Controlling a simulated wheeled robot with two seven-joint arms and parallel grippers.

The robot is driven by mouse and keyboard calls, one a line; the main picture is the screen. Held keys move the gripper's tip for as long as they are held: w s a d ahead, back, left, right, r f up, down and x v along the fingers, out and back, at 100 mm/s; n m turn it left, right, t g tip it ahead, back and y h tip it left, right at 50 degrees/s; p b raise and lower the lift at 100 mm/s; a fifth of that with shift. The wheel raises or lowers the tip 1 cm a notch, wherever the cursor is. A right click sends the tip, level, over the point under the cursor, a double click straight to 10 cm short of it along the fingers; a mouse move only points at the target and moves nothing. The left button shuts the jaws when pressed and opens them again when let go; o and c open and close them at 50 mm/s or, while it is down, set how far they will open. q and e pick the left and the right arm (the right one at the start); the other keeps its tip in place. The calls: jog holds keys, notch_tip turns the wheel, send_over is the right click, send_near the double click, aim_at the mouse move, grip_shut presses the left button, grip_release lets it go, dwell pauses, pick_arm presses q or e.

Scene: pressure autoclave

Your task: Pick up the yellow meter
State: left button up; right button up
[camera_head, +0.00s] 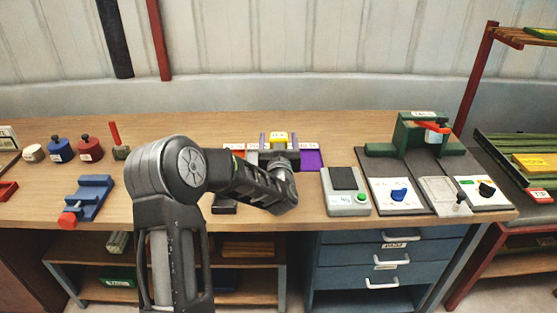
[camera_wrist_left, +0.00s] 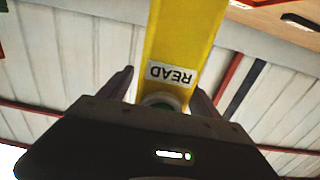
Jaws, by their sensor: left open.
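The yellow meter (camera_head: 278,136) stands toward the back of the wooden bench, mostly hidden behind my left arm. In the left wrist view the yellow meter (camera_wrist_left: 190,35) is a long yellow body with a white "READ" label. My left gripper (camera_head: 278,144) is open, with one finger on each side of the meter. The left wrist view shows the left gripper (camera_wrist_left: 162,88) with gaps between the fingers and the meter, so it does not look clamped. My right gripper is not in view.
Red and purple mats (camera_head: 312,160) lie beside the meter. A grey device with a green button (camera_head: 345,190) and a green press (camera_head: 420,135) stand to the right. A blue clamp (camera_head: 90,196) and red and blue pots (camera_head: 61,150) are at left.

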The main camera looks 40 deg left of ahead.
pick_arm(q)
grip_shut()
dwell(0.8)
